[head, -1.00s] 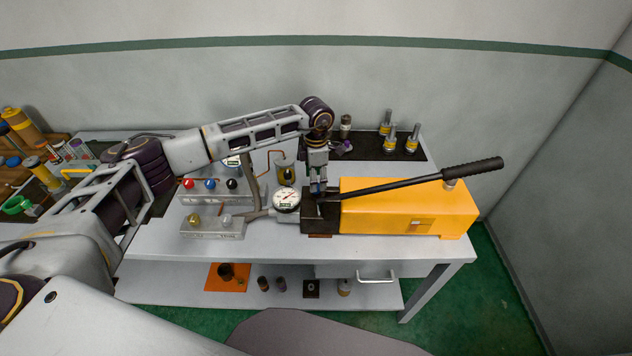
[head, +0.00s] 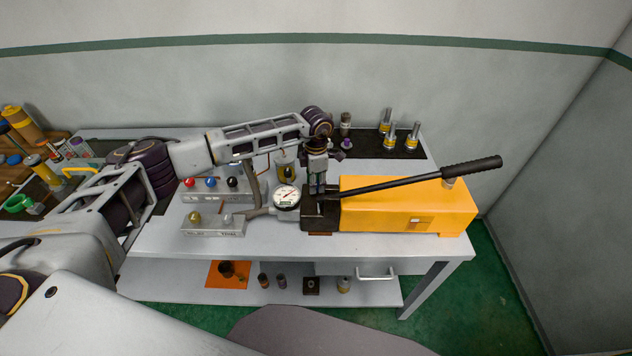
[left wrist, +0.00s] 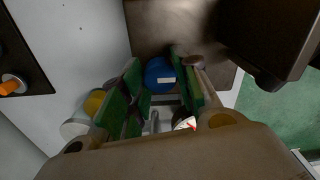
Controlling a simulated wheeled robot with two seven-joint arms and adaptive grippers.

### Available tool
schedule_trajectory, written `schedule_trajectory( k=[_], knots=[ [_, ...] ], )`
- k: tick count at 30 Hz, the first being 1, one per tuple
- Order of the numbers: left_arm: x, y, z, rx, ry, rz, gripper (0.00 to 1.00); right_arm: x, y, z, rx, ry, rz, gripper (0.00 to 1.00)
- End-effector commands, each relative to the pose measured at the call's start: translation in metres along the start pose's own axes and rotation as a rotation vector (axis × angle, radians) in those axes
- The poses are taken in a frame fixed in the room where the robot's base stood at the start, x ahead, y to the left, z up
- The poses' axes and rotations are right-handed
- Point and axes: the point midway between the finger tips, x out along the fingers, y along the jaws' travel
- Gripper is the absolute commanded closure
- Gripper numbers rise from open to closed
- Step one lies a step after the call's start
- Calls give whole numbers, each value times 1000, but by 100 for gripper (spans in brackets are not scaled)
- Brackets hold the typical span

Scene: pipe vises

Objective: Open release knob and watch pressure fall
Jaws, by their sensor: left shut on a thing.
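The yellow hand pump (head: 405,205) lies on the bench, with a dark block (head: 318,222) at its left end and a long black lever (head: 400,186) rising to the right. A round white pressure gauge (head: 286,196) stands left of the block; its reading is too small to tell. My left gripper (head: 317,190) points down onto the block. In the left wrist view its green-padded fingers are shut on the round blue release knob (left wrist: 160,75), which has a white mark. The gauge face (left wrist: 184,123) is partly hidden there. My right gripper is out of view.
A grey valve manifold (head: 212,228) sits left of the gauge, with a row of red, blue and black knobs (head: 210,183) behind it. Steel fittings (head: 412,140) stand on a dark mat at the back right. The bench front is clear.

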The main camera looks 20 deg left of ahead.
Motion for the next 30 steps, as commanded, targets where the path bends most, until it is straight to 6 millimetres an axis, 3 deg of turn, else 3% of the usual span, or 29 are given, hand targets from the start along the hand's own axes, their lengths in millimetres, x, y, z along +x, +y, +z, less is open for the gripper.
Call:
schedule_trajectory(
  k=[14, 30],
  knots=[
    [0, 1, 0, -53, 0, 1, 93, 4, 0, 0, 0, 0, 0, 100],
    [1, 1, 0, -378, -2, 2, 93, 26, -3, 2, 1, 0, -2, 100]
  ],
)
